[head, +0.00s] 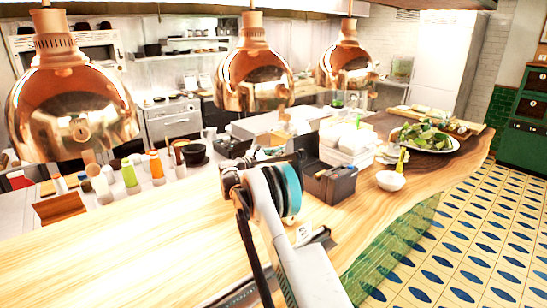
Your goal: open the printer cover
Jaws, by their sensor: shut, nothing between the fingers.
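My arm reaches up from the bottom centre over the wooden counter (130,245). My gripper (236,174) is a dark shape at the arm's far end, above the counter; it is shut and empty, with its fingertips hard to make out. A dark box-shaped item (330,186) stands on the counter just right of my wrist.
Copper heat lamps (72,110) hang over the counter. White stacked containers (347,143), a white bowl (390,181) and a plate of greens (425,139) stand to the right. Several bottles (129,173) line the back left. The front left counter is clear.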

